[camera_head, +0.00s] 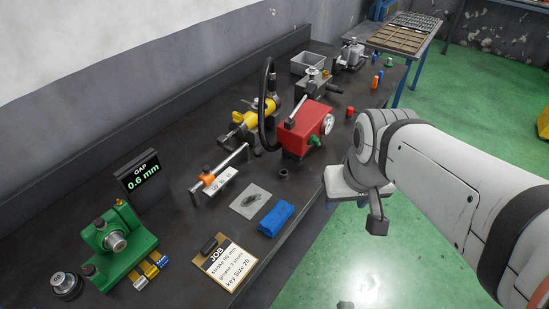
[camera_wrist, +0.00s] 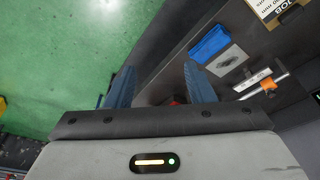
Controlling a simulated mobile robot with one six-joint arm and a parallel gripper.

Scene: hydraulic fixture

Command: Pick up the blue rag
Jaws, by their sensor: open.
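The blue rag (camera_head: 276,218) lies folded on the dark bench near its front edge, beside a pale sheet with a dark smudge. It also shows in the wrist view (camera_wrist: 210,44), beyond the right finger's tip. My gripper (camera_wrist: 160,82) has two blue fingers spread apart with nothing between them. In the head view my gripper (camera_head: 376,222) is off the bench's front edge, to the right of the rag and apart from it. My arm hides part of the gripper there.
The pale sheet (camera_head: 250,200) and the JOB clipboard (camera_head: 226,268) lie close to the rag. A green fixture (camera_head: 112,242) stands at the left, a red box with a gauge (camera_head: 305,128) and yellow tool (camera_head: 246,122) behind. Green floor (camera_head: 345,262) is open in front of the bench.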

